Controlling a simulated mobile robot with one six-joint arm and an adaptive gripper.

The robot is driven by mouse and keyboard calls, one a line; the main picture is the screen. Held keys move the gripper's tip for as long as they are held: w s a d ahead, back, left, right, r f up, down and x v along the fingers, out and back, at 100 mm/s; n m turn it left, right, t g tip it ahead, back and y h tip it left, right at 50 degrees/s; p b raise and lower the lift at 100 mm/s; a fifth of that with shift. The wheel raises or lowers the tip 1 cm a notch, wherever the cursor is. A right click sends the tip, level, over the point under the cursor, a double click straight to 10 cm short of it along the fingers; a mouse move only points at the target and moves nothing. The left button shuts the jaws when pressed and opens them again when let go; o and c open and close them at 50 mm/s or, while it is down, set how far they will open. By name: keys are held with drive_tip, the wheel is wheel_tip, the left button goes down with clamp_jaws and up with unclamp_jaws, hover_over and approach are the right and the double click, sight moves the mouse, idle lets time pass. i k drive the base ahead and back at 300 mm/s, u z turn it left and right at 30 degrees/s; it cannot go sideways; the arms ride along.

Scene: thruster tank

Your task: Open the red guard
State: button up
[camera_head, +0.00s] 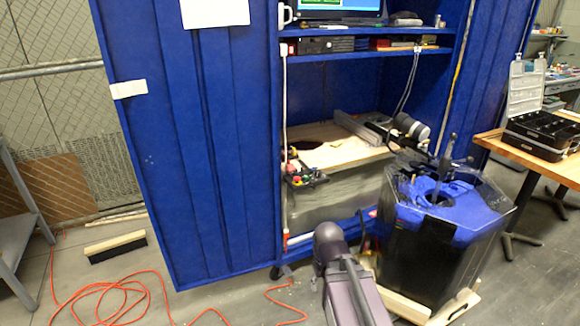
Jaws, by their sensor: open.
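Several small red and yellow parts (294,180) sit among dark fittings at the left front of the wooden shelf in the blue cabinet. They are too small for me to tell which, if any, is the red guard or whether a guard is open. A purple-grey part of my own body rises from the bottom edge, in front of the cabinet. I cannot make out my gripper's fingers anywhere in this view.
A blue cabinet door (190,130) stands left of the wooden shelf (345,154). A dark tank with a blue top (470,228) stands at right, near a wooden table (550,168). An orange cord (125,284) and a brush (116,247) lie on the floor.

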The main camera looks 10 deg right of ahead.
sight(289, 168)
drive_tip(key=u, duration=0.05)
drive_tip(key=i, duration=1.25)
drive_tip(key=u, duration=0.5)
